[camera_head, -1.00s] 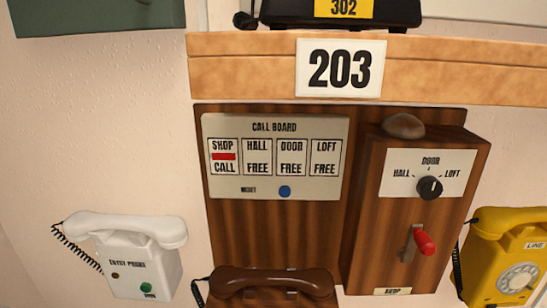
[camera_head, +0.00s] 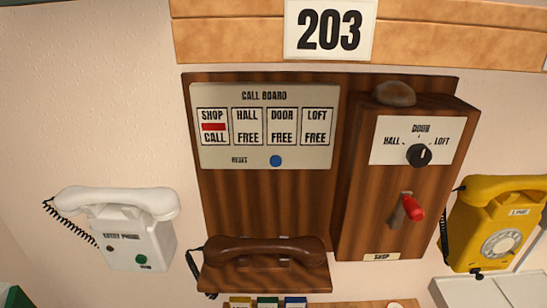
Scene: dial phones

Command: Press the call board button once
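The call board (camera_head: 290,100) is a pale panel on a dark wooden backboard (camera_head: 260,205) on the wall. It has windows labelled SHOP, HALL, DOOR and LOFT. The SHOP window (camera_head: 213,127) shows a red bar and CALL; the others read FREE. The blue round button (camera_head: 276,161) sits low on the panel beside the word RESET. Neither of my grippers shows in the head view.
A brown handset (camera_head: 265,252) rests below the board. A wooden box (camera_head: 400,180) with a black knob (camera_head: 419,155) and red lever (camera_head: 412,207) is at right. A white entry phone (camera_head: 130,225) and yellow dial phone (camera_head: 497,225) flank them.

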